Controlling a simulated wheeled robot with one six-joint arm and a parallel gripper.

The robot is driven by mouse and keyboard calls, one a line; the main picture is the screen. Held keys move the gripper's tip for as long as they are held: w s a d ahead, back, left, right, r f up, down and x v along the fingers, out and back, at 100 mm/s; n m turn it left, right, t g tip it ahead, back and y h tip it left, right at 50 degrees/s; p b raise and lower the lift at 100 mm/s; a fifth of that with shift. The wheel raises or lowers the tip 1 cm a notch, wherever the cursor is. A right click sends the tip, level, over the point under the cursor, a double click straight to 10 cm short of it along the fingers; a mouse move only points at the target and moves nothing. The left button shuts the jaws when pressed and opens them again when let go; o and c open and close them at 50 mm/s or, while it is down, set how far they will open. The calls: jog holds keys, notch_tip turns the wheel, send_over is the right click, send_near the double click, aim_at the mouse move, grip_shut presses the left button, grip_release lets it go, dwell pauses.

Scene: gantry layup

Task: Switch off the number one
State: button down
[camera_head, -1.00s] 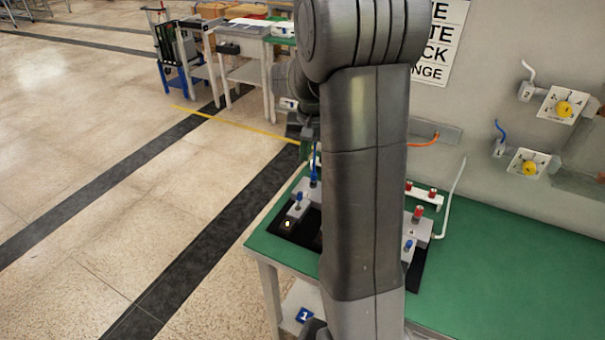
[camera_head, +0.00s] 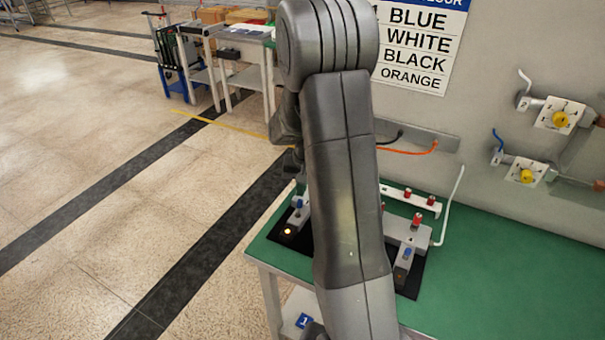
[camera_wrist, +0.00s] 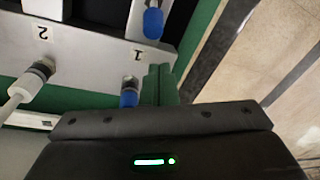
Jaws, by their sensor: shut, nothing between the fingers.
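My gripper (camera_wrist: 160,84) is shut and empty, its green fingers together in the wrist view. Just beyond the fingertips is a blue-tipped lever (camera_wrist: 153,22) on a white-grey panel (camera_wrist: 92,58). The number 1 is printed on the panel beside the fingers, and the number 2 farther left. A blue-collared fitting (camera_wrist: 130,92) stands left of the fingers, partly hidden. I cannot tell whether the fingers touch the lever. In the head view, a blue-tipped lever (camera_head: 297,202) stands near a lit lamp (camera_head: 288,231) on the bench. My arm hides the bench middle and my fingers.
The green bench (camera_head: 500,262) has free room on the right. Another blue-tipped lever (camera_head: 406,253) and a red fitting (camera_head: 417,220) stand right of my arm. Yellow-knobbed wall units (camera_head: 526,176) and a white pipe (camera_head: 451,205) are at right. A sign (camera_head: 418,45) hangs on the wall.

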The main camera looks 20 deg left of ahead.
aim_at(299, 207)
jog(key=shift+s+d+r, duration=0.25)
jog(key=shift+s+r, duration=0.1)
jog(key=shift+s, duration=0.25)
jog(key=shift+s+d+r, duration=0.25)
jog(key=shift+s+r, duration=0.1)
jog(key=shift+s, duration=0.25)
jog(key=shift+s+d+f+p, duration=0.1)
jog(key=shift+s+d+p, duration=0.05)
jog(key=shift+s+p, duration=0.2)
